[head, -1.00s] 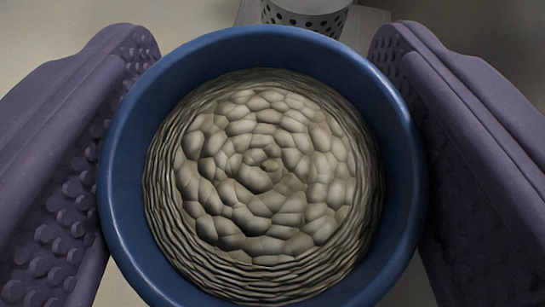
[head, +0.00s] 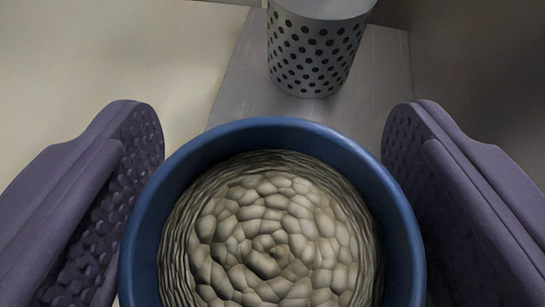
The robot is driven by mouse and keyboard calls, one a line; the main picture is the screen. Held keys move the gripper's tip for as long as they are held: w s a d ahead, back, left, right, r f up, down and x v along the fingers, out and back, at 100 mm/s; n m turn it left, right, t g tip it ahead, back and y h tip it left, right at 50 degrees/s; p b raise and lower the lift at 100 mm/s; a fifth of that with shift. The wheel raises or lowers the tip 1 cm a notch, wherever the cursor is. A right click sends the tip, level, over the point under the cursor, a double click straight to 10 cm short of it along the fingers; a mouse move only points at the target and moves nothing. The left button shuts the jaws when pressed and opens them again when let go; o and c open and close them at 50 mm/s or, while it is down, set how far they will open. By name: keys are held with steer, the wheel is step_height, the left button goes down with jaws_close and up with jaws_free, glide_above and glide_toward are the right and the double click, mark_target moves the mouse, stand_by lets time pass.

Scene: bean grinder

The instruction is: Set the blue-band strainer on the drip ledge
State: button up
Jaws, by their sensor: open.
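The blue-band strainer (head: 272,132) is a round vessel with a thick blue rim, seen from above at the lower middle of the view. Its inside shows a pebbly, beige-grey surface (head: 270,240). My gripper (head: 272,125) is open, with one purple studded finger on each side of the strainer.
A pale grey vessel with dark round holes (head: 312,55) stands on the slab behind the strainer, its top cut off. A pale, bare surface (head: 110,60) lies to the left. A dark grey wall or panel (head: 470,70) rises at right.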

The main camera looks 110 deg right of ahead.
steer(key=p+v, duration=0.2)
steer(key=v, duration=0.5)
steer(key=shift+a, duration=0.2)
steer(key=shift+r, duration=0.15)
